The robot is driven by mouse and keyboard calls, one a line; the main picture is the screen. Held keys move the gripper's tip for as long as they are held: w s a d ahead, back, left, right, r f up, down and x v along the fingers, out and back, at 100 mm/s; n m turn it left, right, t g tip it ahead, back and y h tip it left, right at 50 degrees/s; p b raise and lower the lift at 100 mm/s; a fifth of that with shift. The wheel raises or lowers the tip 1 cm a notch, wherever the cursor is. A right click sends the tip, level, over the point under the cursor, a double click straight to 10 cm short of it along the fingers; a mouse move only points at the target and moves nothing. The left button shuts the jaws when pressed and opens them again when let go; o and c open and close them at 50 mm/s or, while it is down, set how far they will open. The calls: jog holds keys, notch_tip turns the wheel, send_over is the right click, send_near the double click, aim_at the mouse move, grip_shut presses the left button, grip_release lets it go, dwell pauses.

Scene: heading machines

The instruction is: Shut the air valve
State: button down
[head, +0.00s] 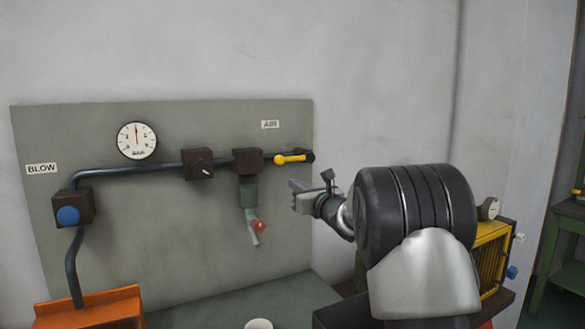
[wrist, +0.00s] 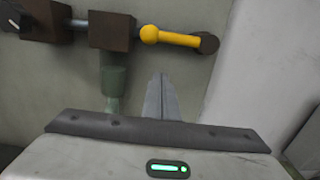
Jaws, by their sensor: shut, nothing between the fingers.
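The air valve is on the pipe at the right end of the grey-green panel, just below the AIR label (head: 270,124). Its yellow lever (head: 290,158) lies along the pipe, roughly level, with a round knob at its left end. The lever also shows at the top of the wrist view (wrist: 178,39), running from the knob to a dark brown block (wrist: 208,44). My gripper (head: 296,196) is below and slightly right of the lever in the head view, apart from it. In the wrist view its fingers (wrist: 161,97) are shut together with nothing between them, pointing towards the panel below the lever.
Left of the lever are a brown filter block (head: 247,161) with a green bowl and a red drain tap (head: 259,226), a regulator block (head: 198,164), a gauge (head: 137,140) and a blue button (head: 68,215). An orange box (head: 90,308) stands lower left. A yellow-fronted unit (head: 492,255) stands right.

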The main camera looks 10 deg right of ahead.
aim_at(295, 159)
jog(key=w+r, duration=0.1)
jog(key=r+p, duration=0.1)
jog(key=w+a+r, duration=0.1)
jog(key=r, duration=0.1)
jog(key=shift+w+p, duration=0.3)
jog(key=shift+p, duration=0.05)
jog(key=shift+a+r+b, duration=0.15)
jog(key=shift+b, duration=0.15)
